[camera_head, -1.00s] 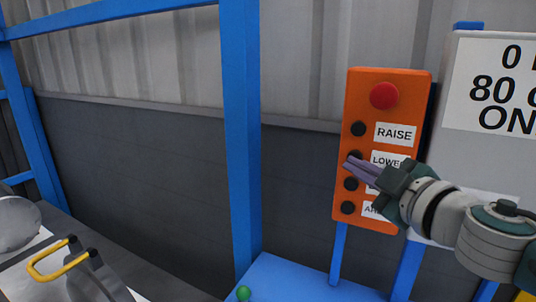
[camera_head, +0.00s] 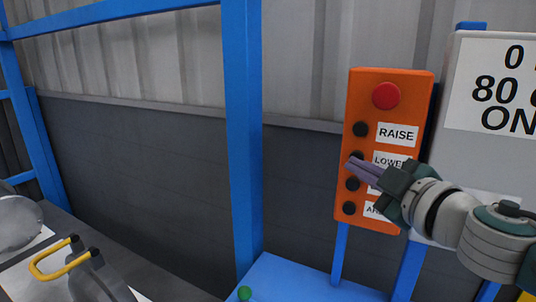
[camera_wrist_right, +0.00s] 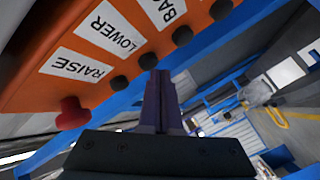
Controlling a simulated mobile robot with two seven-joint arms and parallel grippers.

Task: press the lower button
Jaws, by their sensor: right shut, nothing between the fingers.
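The orange control panel (camera_head: 388,90) has a red button (camera_head: 385,95) at the top and a column of black buttons below it. The black button beside the LOWER label (camera_head: 389,160) is partly covered by my right fingertips in the head view; it shows in the wrist view as the lower button (camera_wrist_right: 148,61). My right gripper (camera_head: 350,163) is shut and empty, its purple fingertips in front of the panel by that button. In the wrist view the right fingertips (camera_wrist_right: 159,74) end just below the lower button; whether they touch it cannot be told. My left gripper is out of view.
The black raise button (camera_head: 360,129) is just above, and other black buttons (camera_head: 352,184) are close below. A blue post (camera_head: 241,150) stands left of the panel. A grey cabinet with a sign (camera_head: 500,90) is at right. A yellow handle (camera_head: 50,262) is at lower left.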

